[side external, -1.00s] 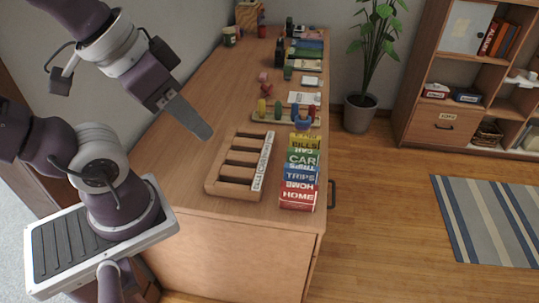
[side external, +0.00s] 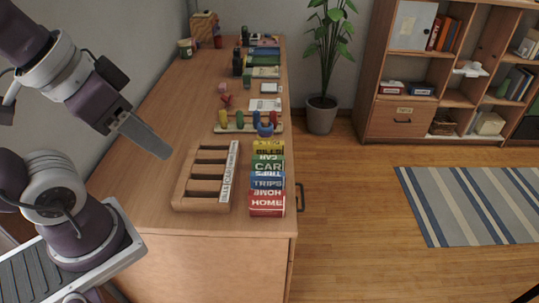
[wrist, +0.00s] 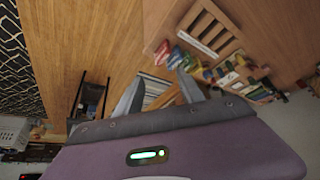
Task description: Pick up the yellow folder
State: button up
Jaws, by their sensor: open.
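The yellow folder (side external: 267,149), labelled BILLS, is the rearmost of a row of coloured folders on the desk. In front of it are the green CAR folder (side external: 266,168), the blue TRIPS folder (side external: 266,181) and the red HOME folder (side external: 266,206). A wooden slotted rack (side external: 181,188) lies just left of the row. My gripper (side external: 168,152) is above the desk, left of the rack and apart from the folders. In the wrist view, my gripper (wrist: 160,74) is open with nothing between its fingers.
A wooden stand with coloured pieces (side external: 221,130) is behind the folders. Small items and books (side external: 265,72) line the desk's back right. A potted plant (side external: 321,115) and a shelf unit (side external: 391,114) stand beyond. The desk's left side is clear.

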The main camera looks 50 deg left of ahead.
jog(key=m+g+h, duration=0.3)
jog(key=m, duration=0.6)
send_over(272, 153)
jog(key=s, duration=0.1)
notch_tip(272, 153, down, 23)
jog(key=shift+t, duration=0.3)
jog(key=f, duration=0.1)
jog(key=a+f, duration=0.1)
jog(key=f, duration=0.1)
jog(key=w+f, duration=0.1)
jog(key=shift+a+f, duration=0.3)
jog(key=shift+f, duration=0.1)
jog(key=f, duration=0.6)
jog(key=shift+w+d+f, duration=0.3)
jog(key=shift+d+f, duration=0.05)
jog(key=shift+w+d+f, duration=0.1)
jog(key=shift+w+f, duration=0.05)
jog(key=shift+f, duration=0.25)
jog(key=shift+f, duration=0.25)
